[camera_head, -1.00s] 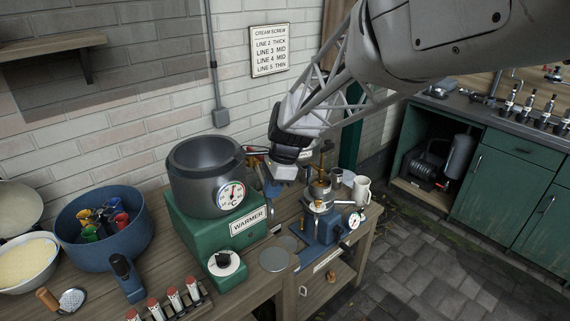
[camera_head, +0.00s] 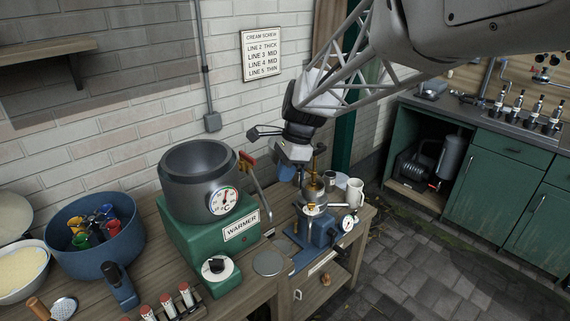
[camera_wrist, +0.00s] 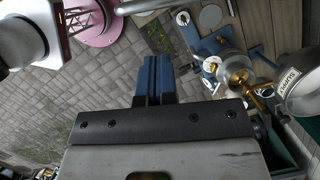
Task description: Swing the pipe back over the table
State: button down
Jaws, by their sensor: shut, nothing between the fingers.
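My gripper (camera_head: 287,173) hangs above the back of the wooden table, behind the small blue machine (camera_head: 320,232). In the wrist view its two blue fingers (camera_wrist: 153,76) are pressed together with nothing between them. A thin grey pipe with a red part at its upper end (camera_head: 262,190) slopes down between the warmer pot and my gripper; it appears apart from the fingers, and its lower end is hard to make out. A brass fitting (camera_head: 318,185) rises from the machine; in the wrist view brass parts (camera_wrist: 240,78) show to the right of the fingers. The table (camera_head: 262,292) runs below.
A dark pot with a dial (camera_head: 198,190) stands on a green warmer (camera_head: 215,238). A blue bowl of coloured cups (camera_head: 98,232) is at left. A white mug (camera_head: 355,192) is near the table's right end. Paved floor (camera_head: 420,260) lies open beyond.

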jog(key=shift+v, duration=2.75)
jog(key=shift+s, duration=0.15)
jog(key=s+d+f+n+t+h, duration=0.1)
jog(key=s+d+n+t, duration=0.1)
jog(key=s+d+n, duration=0.4)
jog(key=s+d+f+n+t+h, duration=0.2)
jog(key=s+d+n, duration=0.5)
jog(key=s+d, duration=0.7)
jog(key=s, duration=0.9)
jog(key=shift+d, duration=0.3)
